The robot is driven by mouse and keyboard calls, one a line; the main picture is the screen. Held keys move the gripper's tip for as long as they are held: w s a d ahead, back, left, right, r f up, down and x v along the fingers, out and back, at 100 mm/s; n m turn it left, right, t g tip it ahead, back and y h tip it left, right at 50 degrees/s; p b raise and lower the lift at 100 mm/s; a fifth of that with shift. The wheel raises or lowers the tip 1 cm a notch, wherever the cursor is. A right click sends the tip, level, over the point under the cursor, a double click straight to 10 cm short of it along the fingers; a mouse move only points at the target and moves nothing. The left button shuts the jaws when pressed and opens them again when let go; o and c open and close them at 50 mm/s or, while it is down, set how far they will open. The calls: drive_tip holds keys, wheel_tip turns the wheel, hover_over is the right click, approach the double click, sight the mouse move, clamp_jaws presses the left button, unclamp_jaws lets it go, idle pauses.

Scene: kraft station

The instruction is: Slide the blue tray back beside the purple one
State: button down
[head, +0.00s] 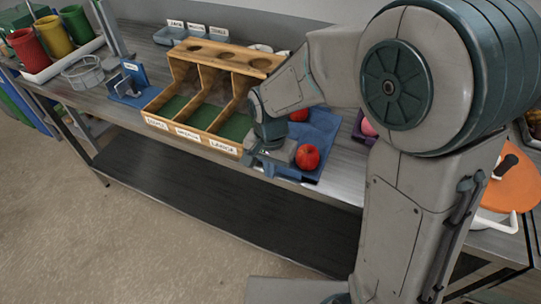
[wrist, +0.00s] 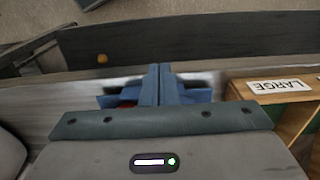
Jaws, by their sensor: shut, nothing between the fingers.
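The blue tray (head: 322,122) lies on the table right of the wooden sorter, partly hidden by my arm. A red apple (head: 307,157) sits at its front, and another red fruit (head: 299,115) shows farther back. The purple tray (head: 358,128) is to its right, mostly hidden behind my arm, with a pink round thing (head: 368,127) in it. My gripper (head: 268,166) is at the table's front edge, by the left front of the blue tray. In the wrist view its blue fingers (wrist: 158,84) are together and empty; contact with the tray cannot be told.
The wooden sorter (head: 205,85) with labelled compartments stands close left of my gripper; its LARGE label (wrist: 283,86) shows in the wrist view. A blue stand (head: 128,82) is farther left. An orange round board (head: 512,185) is at the right. A dark lower shelf runs below.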

sight(276, 176)
drive_tip(key=w+f+p, duration=0.1)
drive_tip(key=w+f, duration=0.1)
drive_tip(key=w+d+f, duration=0.1)
drive_tip(key=w+f, duration=0.1)
drive_tip(key=shift+d+f+p, duration=0.15)
drive_tip(key=shift+d+p, duration=0.05)
drive_tip(key=shift+p, duration=0.15)
